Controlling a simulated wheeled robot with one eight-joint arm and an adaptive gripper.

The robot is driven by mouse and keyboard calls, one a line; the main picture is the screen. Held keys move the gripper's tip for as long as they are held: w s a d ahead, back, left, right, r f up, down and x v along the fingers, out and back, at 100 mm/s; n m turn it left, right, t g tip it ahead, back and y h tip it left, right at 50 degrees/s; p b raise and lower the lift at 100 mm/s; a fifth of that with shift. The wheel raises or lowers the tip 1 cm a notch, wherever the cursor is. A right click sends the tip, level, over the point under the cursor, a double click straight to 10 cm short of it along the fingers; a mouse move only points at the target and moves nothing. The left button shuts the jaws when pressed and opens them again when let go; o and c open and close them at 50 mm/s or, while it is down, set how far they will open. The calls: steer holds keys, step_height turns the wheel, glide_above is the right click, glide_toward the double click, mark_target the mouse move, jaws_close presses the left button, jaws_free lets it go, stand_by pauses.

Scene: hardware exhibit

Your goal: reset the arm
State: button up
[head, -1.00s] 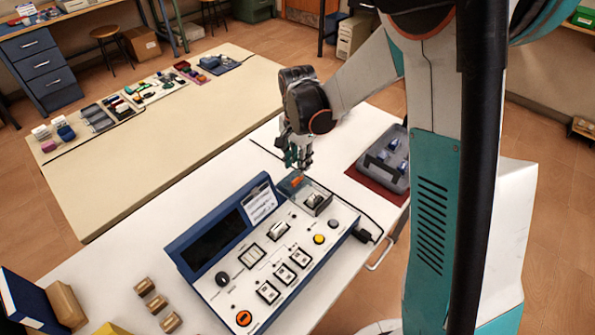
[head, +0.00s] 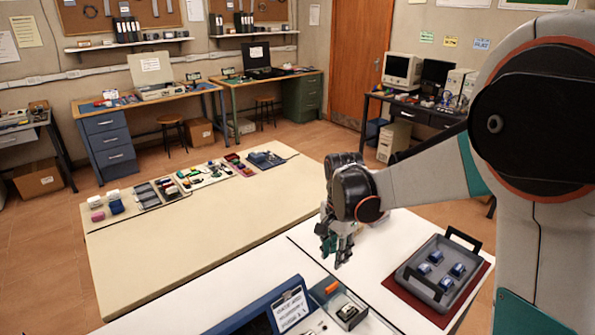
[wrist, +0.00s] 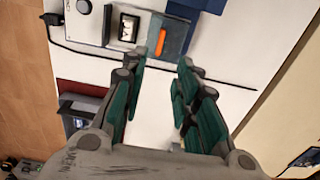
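My gripper (head: 337,246) hangs above the white table (head: 345,278), just beyond the blue-framed console (head: 268,305). In the wrist view my gripper (wrist: 166,62) has its two green-padded fingers apart, with nothing between them. Past the fingertips, the wrist view shows the console's end with an orange piece (wrist: 160,42) and a small lit window (wrist: 128,28). The orange piece also shows in the head view (head: 331,288). Most of the console lies below the head view's lower edge.
A grey tray (head: 411,272) with several blue-and-white parts sits on a red mat (head: 398,287), right of my gripper. A long beige table (head: 140,255) with small parts stands behind.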

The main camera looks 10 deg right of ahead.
steer(key=s+d+r+n+t+b, duration=0.2)
steer(key=s+d+r+n+t, duration=0.15)
steer(key=s+r+n, duration=0.45)
steer(key=s+n+t, duration=0.3)
steer(key=s, duration=1)
steer(key=shift+s+d+r+t+b, duration=0.3)
steer(key=shift+r+t+b, duration=0.05)
steer(key=shift+r, duration=0.1)
